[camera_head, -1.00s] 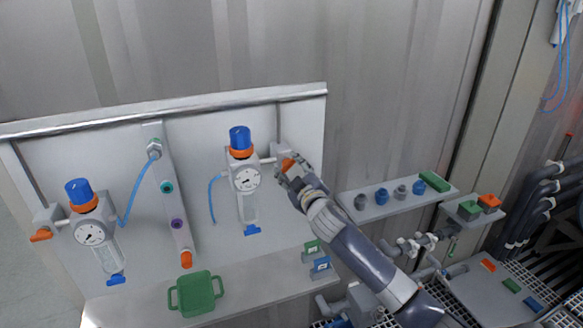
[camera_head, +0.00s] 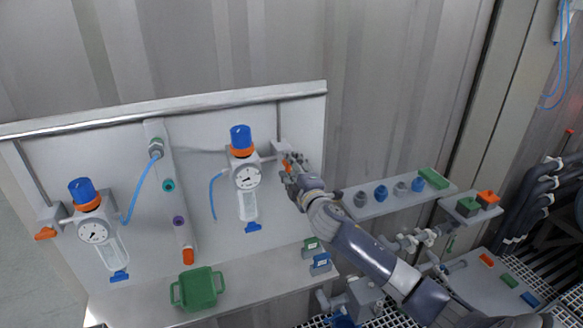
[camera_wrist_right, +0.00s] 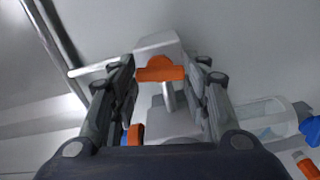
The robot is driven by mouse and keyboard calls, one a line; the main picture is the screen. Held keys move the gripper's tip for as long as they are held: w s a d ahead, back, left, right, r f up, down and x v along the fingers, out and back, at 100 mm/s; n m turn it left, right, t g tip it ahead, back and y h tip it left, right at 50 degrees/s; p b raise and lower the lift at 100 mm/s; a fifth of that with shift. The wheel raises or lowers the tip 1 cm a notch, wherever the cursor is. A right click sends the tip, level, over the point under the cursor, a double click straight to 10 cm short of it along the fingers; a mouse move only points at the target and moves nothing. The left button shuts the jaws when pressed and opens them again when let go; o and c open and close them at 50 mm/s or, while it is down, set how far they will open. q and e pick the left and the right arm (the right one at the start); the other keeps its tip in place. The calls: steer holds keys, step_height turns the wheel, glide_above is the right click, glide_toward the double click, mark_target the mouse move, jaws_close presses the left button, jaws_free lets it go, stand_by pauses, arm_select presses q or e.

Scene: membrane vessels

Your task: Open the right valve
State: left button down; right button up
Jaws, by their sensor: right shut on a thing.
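The right valve has a grey block (camera_head: 278,147) with an orange handle (camera_head: 287,167), at the right end of the white panel. In the right wrist view the orange handle (camera_wrist_right: 160,69) lies crosswise between my fingers, in front of the grey block (camera_wrist_right: 158,44). My right gripper (camera_head: 293,167) is at this handle and shut on it, partly hiding it in the head view. The left valve's orange handle (camera_head: 46,233) is at the panel's left edge, away from my gripper. My left gripper is not in view.
A gauge unit with a blue knob (camera_head: 241,136) stands just left of my right gripper. A green basket (camera_head: 198,289) sits on the shelf below. A side shelf with several blue and grey fittings (camera_head: 381,194) is to the right, behind my arm.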

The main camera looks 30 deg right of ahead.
stand_by(0.4)
steer(key=o, duration=1.1)
steer(key=shift+c, duration=0.2)
steer(key=v, duration=1.2)
steer(key=shift+f, duration=0.15)
